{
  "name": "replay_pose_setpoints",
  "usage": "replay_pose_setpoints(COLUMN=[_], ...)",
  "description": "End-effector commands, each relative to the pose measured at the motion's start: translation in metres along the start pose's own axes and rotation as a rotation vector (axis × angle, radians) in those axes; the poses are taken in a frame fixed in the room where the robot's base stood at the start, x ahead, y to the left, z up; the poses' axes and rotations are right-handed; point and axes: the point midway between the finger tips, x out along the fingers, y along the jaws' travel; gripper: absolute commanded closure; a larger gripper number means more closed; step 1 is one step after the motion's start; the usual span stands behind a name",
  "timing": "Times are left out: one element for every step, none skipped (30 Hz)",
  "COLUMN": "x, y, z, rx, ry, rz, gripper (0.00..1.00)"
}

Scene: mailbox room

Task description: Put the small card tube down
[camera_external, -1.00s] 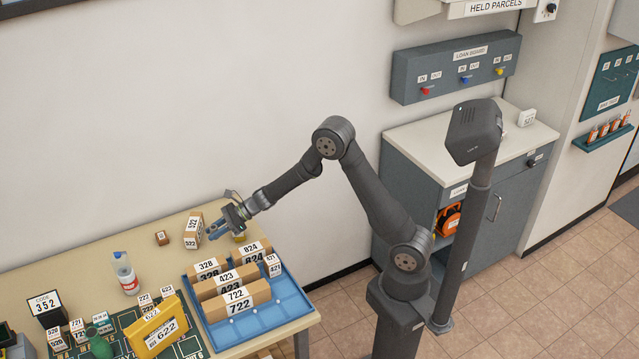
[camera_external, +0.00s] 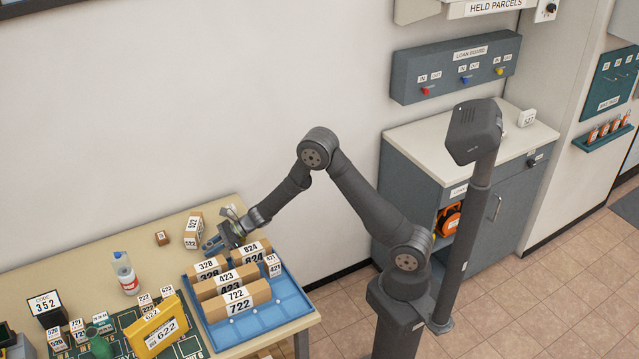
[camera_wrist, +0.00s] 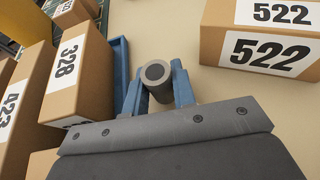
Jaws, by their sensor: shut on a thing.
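The small card tube, grey with a round hollow end, shows in the wrist view (camera_wrist: 157,78). My gripper (camera_wrist: 157,90) is shut on it, with a blue finger on each side. The tube's open end faces the wrist camera. In the external view my gripper (camera_external: 222,238) is low over the table (camera_external: 150,248), between the 522 box and the blue tray. The tube cannot be made out there. I cannot tell whether the tube touches the table.
A brown box marked 522 (camera_external: 193,232) stands just beyond my gripper. The blue tray (camera_external: 290,303) with boxes 328 (camera_external: 209,268), 423 (camera_external: 227,283), 722 (camera_external: 240,300) and 824 (camera_external: 252,256) is close by. A bottle (camera_external: 125,273) stands left.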

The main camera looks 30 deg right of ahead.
Motion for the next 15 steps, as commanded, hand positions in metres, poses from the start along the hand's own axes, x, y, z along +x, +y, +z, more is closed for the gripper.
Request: replay_pose_setpoints(x=[0.001,0.001,0.002,0.002,0.002,0.003,0.003,0.003,0.003,0.003,0.003,0.003,0.003,0.003,0.003], y=[0.000,0.000,0.000,0.000,0.000,0.000,0.000,0.000,0.000,0.001,0.001,0.001,0.001,0.001,0.001], z=[-0.002,-0.003,-0.004,-0.005,-0.007,-0.008,-0.009,-0.011,-0.011,-0.011,-0.012,-0.013,-0.013,-0.013,-0.014], rx=[0.001,0.001,0.001,0.001,0.001,0.002,0.003,0.003,0.004,0.004,0.005,0.006,0.006,0.007,0.008], ry=[0.001,0.001,0.001,0.002,0.002,0.003,0.004,0.005,0.005,0.006,0.007,0.008,0.008,0.009,0.010], rz=[0.000,0.000,0.000,0.000,0.000,0.000,0.000,0.000,0.000,0.000,0.000,0.001,0.001,0.001,0.001], gripper=[0.97,0.97,0.97,0.97,0.97,0.97,0.97,0.97,0.97,0.97,0.97,0.68,0.62,0.56,0.54])
